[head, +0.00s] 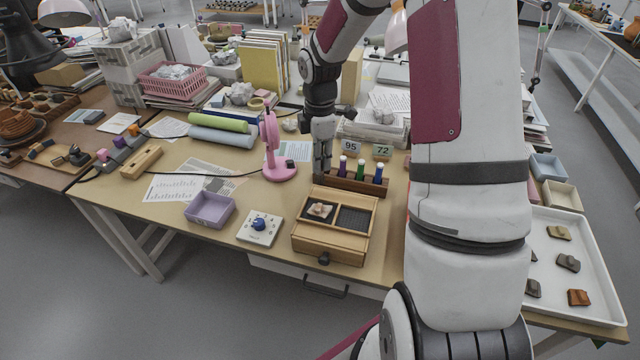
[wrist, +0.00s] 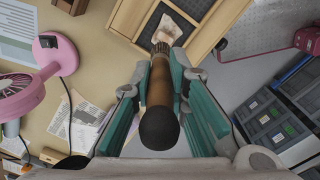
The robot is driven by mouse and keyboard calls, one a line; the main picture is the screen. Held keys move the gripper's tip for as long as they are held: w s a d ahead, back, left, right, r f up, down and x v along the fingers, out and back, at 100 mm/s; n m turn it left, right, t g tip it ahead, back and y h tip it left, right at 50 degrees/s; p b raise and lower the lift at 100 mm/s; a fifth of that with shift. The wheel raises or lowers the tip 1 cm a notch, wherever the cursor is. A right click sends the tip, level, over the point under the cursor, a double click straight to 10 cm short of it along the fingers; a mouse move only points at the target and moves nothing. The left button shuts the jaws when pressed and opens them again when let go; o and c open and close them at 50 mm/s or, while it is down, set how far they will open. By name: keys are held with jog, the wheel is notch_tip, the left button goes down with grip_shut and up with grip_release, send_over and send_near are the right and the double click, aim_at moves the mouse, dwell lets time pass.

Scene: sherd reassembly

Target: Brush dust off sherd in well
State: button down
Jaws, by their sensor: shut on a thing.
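My gripper (wrist: 161,72) is shut on a brush (wrist: 160,105) with a brown handle and a black rounded end. The brush's dark bristles point away from the wrist camera, toward the wooden box (wrist: 208,38). A pale sherd (wrist: 166,27) lies just beyond the bristles in a dark well; I cannot tell whether they touch. In the head view the sherd (head: 320,210) sits in the left well of the two-well wooden box (head: 333,246). My gripper (head: 322,172) is behind that box, by the left end of the tool rack; the brush is not clearly visible there.
My arm blocks the right side.

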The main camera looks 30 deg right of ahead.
aim_at(319, 184)
dwell(0.4)
jog(key=shift+a+f+b, duration=0.1)
jog(key=shift+f+b, duration=0.6)
jog(key=shift+f, duration=2.3)
jog(key=shift+f+b, duration=0.3)
jog(key=shift+f, duration=0.8)
jog(key=shift+s, duration=0.1)
